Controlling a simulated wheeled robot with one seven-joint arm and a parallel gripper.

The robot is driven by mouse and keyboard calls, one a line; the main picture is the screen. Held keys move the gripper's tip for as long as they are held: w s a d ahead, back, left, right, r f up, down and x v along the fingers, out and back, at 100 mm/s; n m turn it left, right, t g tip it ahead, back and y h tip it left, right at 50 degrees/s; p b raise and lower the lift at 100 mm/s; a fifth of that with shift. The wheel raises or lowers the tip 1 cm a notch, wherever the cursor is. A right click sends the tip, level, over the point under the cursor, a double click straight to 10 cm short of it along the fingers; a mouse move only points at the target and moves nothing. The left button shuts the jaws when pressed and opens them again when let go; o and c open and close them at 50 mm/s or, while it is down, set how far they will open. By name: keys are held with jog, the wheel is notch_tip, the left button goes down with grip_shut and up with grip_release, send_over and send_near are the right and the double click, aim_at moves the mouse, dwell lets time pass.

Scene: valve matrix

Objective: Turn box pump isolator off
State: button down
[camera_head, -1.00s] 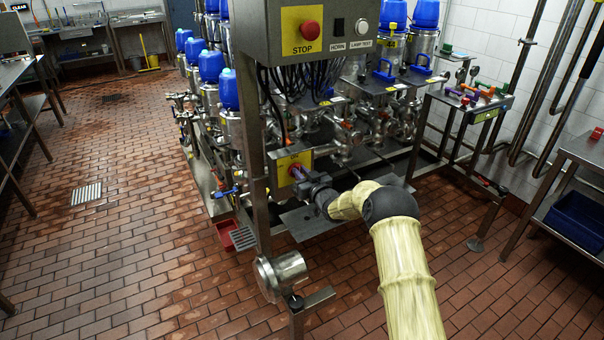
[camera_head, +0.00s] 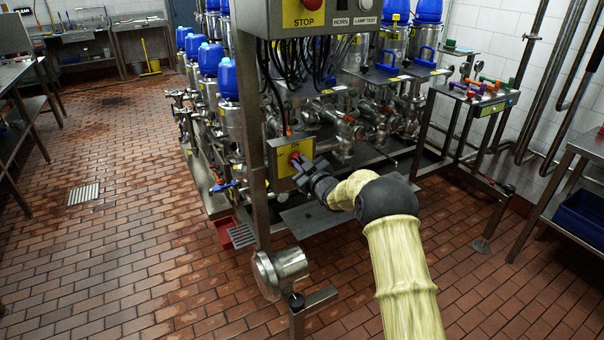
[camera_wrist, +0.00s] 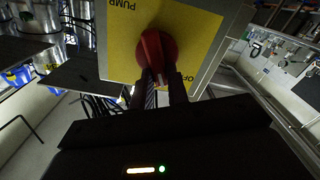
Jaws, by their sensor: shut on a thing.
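The pump isolator is a grey box with a yellow face plate (camera_head: 283,165) on an upright steel post, and a red rotary knob (camera_head: 295,158) sits on the plate. "ON" reads above the knob in the head view. In the wrist view the yellow plate (camera_wrist: 203,48) carries upside-down "PUMP" lettering, and the red knob (camera_wrist: 155,48) stands out from it. My gripper (camera_head: 302,168) is at the front of the knob. In the wrist view my gripper (camera_wrist: 163,82) has its two dark fingers shut on the knob's near end. The fingers hide part of the knob.
A control box (camera_head: 350,22) with a red stop button (camera_head: 313,4) hangs above the isolator. Pipework and blue-topped units stand behind. The post (camera_head: 257,150) is close on the left, with a steel cylinder (camera_head: 281,269) low on it. Tiled floor is open at left.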

jog(key=shift+s+a+f+n+b, duration=0.15)
jog(key=shift+f+n+b, duration=0.15)
jog(key=shift+n+b, duration=2.1)
jog(key=shift+s+a+f+n+b, duration=0.1)
jog(key=shift+f+n+b, duration=0.2)
jog(key=shift+n+b, duration=2.1)
jog(key=shift+s+a+f+n+b, duration=0.25)
jog(key=shift+n+b, duration=1.25)
jog(key=shift+b, duration=1.7)
jog(key=shift+w+d, duration=0.15)
jog(key=shift+w, duration=0.05)
jog(key=c, duration=1.4)
grip_release()
jog(key=shift+o, duration=0.2)
